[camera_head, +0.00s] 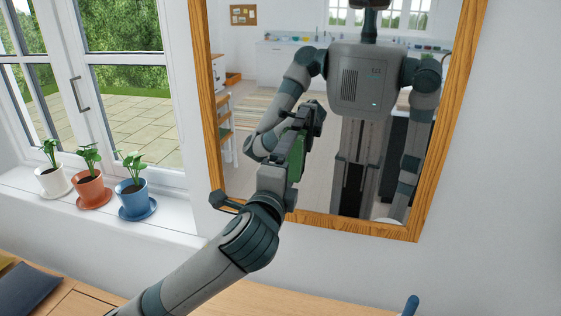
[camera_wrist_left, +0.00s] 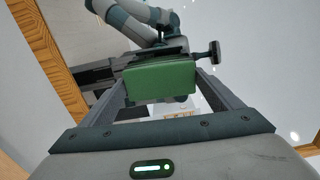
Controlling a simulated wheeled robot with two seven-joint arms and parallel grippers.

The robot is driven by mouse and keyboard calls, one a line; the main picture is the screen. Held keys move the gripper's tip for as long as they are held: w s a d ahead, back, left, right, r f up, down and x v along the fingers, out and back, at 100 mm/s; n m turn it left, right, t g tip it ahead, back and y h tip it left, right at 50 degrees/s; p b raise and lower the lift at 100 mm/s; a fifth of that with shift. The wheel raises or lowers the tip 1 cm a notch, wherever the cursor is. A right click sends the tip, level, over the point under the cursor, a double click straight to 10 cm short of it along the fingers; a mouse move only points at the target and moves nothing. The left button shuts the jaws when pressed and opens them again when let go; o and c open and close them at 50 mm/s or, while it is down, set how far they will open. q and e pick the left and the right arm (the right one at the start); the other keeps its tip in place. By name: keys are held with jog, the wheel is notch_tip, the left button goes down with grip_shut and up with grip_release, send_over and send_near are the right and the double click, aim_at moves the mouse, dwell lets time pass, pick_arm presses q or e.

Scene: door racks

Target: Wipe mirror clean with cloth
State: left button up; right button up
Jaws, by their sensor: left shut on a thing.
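The mirror (camera_head: 240,150) hangs on the wall in a wooden frame and reflects my body and the room. My left gripper (camera_head: 294,157) is in front of its lower middle. It is shut on a green cloth (camera_head: 298,160). In the left wrist view the cloth (camera_wrist_left: 160,83) is a folded block between the two fingers of my left gripper (camera_wrist_left: 160,92), with my reflected arm behind it. I cannot tell whether the cloth touches the glass. My right gripper does not show directly. A pale round patch shows low in the mirror; I cannot tell what it is.
A white potted plant (camera_head: 52,180), an orange one (camera_head: 92,190) and a blue one (camera_head: 133,198) stand on the windowsill (camera_head: 165,225), left of the mirror. A wooden surface (camera_head: 310,304) lies below. A blue object (camera_head: 411,304) rises at the bottom right. A cushion (camera_head: 28,290) lies at lower left.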

pick_arm(q)
jog(key=shift+s, duration=0.1)
dwell(0.3)
jog(key=shift+s+a+p, duration=0.15)
jog(key=shift+s+p, duration=0.25)
jog(key=shift+s, duration=0.55)
jog(key=shift+s+a+p, duration=0.2)
jog(key=shift+s+p, duration=0.15)
jog(key=shift+s, duration=0.6)
jog(key=shift+s+a+p, duration=0.15)
jog(key=shift+s+p, duration=0.25)
jog(key=shift+s, duration=0.55)
jog(key=s, duration=0.3)
jog(key=shift+a, duration=0.3)
